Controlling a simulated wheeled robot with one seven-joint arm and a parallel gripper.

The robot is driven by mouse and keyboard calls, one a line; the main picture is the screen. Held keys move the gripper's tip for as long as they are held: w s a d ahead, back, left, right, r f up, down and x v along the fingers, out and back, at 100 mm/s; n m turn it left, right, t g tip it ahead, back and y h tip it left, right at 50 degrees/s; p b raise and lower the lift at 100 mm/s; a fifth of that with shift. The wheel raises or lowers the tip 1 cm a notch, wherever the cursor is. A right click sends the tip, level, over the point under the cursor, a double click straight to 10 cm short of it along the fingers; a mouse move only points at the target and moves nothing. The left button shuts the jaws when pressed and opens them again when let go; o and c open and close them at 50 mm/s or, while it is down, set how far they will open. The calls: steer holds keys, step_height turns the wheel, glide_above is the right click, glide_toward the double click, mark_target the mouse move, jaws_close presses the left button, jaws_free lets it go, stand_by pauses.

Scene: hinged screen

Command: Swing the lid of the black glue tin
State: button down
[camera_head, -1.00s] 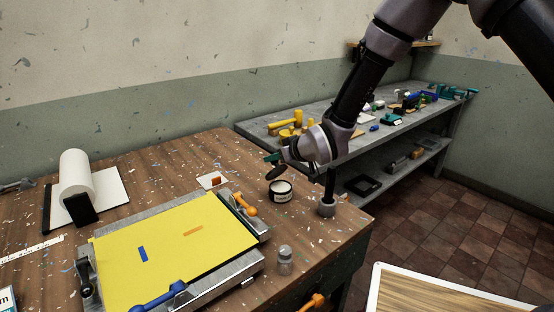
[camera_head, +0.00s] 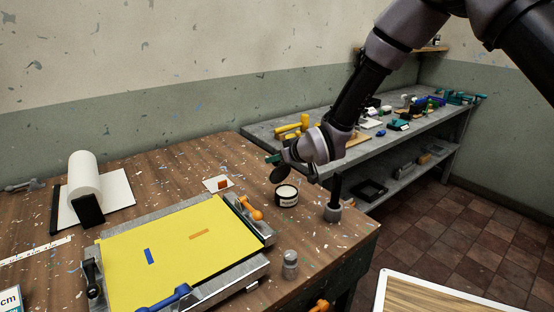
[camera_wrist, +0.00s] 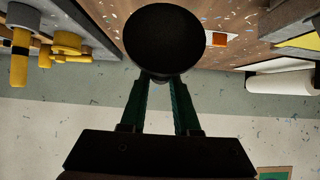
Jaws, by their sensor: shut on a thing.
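The black glue tin (camera_head: 286,196) with a white label stands upright on the wooden bench, near its right end. Its round black lid (camera_head: 281,174) is tilted up above the tin's back left rim. Whether it touches the rim there is hard to tell. My gripper (camera_head: 273,159) is shut on the lid, reaching in from above and behind the tin. In the wrist view, the dark lid (camera_wrist: 163,40) fills the space at the tips of the green fingers and hides the tin.
A dark-handled post in a grey holder (camera_head: 333,200) stands right of the tin. A small glass jar (camera_head: 290,264) and a metal frame with a yellow sheet (camera_head: 190,250) lie in front. An orange piece on a white card (camera_head: 219,183) is to the left. A grey shelf (camera_head: 400,130) stands behind.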

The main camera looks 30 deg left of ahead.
steer(key=shift+w+a+f, duration=0.2)
steer(key=shift+w+a, duration=0.2)
steer(key=shift+a, duration=0.35)
steer(key=shift+w+a+f, duration=0.25)
steer(key=shift+a, duration=0.2)
steer(key=c, duration=0.6)
jaws_free()
steer(key=shift+d, duration=0.1)
